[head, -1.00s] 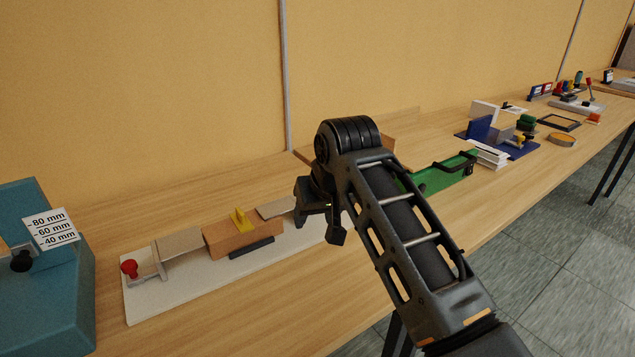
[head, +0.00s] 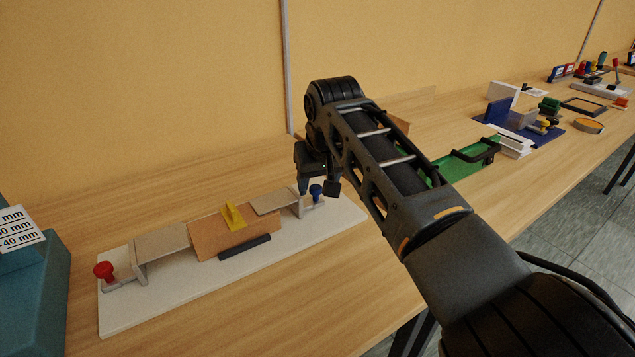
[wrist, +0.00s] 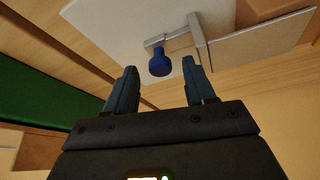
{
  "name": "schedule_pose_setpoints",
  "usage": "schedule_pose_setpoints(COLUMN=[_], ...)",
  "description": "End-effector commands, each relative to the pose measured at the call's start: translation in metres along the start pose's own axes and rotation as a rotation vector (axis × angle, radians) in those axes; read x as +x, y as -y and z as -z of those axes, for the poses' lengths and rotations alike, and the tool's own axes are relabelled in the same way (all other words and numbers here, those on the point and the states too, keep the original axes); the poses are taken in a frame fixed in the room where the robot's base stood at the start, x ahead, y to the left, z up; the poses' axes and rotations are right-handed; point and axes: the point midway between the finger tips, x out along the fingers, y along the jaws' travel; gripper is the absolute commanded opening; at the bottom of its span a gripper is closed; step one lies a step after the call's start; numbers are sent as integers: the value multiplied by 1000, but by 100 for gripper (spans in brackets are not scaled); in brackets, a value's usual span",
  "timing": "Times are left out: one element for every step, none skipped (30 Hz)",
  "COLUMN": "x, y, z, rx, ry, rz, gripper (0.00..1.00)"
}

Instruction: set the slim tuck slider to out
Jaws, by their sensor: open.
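A white board (head: 190,302) lies on the bench and carries a folder-like fixture. A red knob (head: 104,271) on a grey rod is at its left end, a blue knob (head: 316,191) at its right end. A brown block (head: 212,243) with a yellow handle (head: 233,216) sits between two pale plates. No label shows which part is the slim tuck slider. My gripper (head: 318,183) is at the board's right end, close to the blue knob. In the wrist view my open gripper (wrist: 160,82) has the blue knob (wrist: 160,63) lined up between its fingertips; contact is not visible.
A teal box (head: 30,290) with a millimetre label stands left of the board. A green fixture (head: 470,160) with a black handle lies behind my arm to the right, with several other devices farther along. Bare bench (head: 120,210) lies between board and wall.

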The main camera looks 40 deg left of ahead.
Motion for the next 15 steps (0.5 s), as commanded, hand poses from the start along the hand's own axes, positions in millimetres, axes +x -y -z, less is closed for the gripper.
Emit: schedule_pose_setpoints(x=[3, 4, 4, 5, 5, 5, 5, 5, 5, 5, 5, 5, 5, 5, 5], y=[0, 0, 0, 0, 0, 0, 0, 0, 0, 0, 0, 0, 0, 0, 0], z=[0, 0, 0, 0, 0, 0, 0, 0, 0, 0, 0, 0, 0, 0, 0], rx=[0, 0, 0, 0, 0, 0, 0, 0, 0, 0, 0, 0, 0, 0, 0], ry=[0, 0, 0, 0, 0, 0, 0, 0, 0, 0, 0, 0, 0, 0, 0], rz=[0, 0, 0, 0, 0, 0, 0, 0, 0, 0, 0, -1, -1, -1, -1], gripper=[54, 54, 54, 54, 54, 54, 54, 54, 54, 54, 53, 49, 47, 44, 40])
